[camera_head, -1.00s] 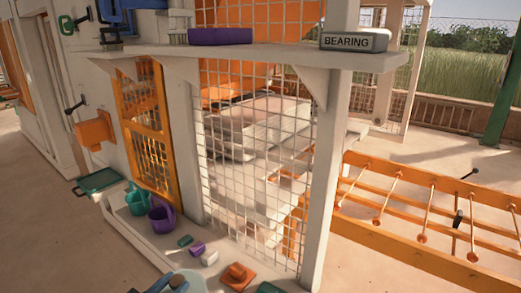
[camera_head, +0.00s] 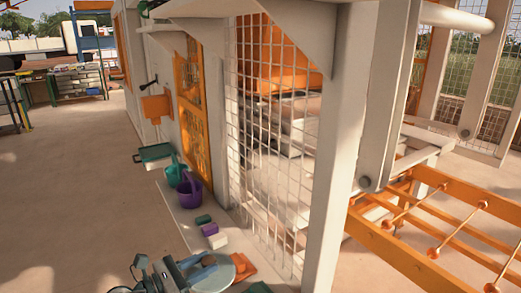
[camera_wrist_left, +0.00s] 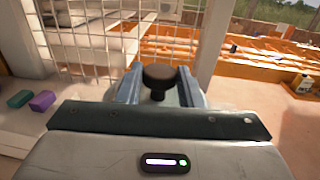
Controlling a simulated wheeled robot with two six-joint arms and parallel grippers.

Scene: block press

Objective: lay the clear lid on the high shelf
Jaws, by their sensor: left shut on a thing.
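My left gripper (camera_head: 196,268) is low in the head view, with its fingers shut on the dark knob of the clear lid (camera_head: 235,268). The lid is a round, pale, see-through disc, held over the low ledge. In the left wrist view the two blue-grey fingers (camera_wrist_left: 158,84) grip the dark round knob, and part of the lid (camera_wrist_left: 197,99) shows behind them. The high shelf (camera_head: 190,9) is a pale board at the top edge of the head view, well above the gripper. Its top surface is mostly out of frame. My right gripper is not in view.
A wire mesh panel (camera_head: 262,150) and a pale post (camera_head: 345,150) stand right of the lid. The low ledge holds a purple can (camera_head: 190,188), a green can (camera_head: 174,172) and small blocks (camera_head: 218,241). Open floor lies to the left.

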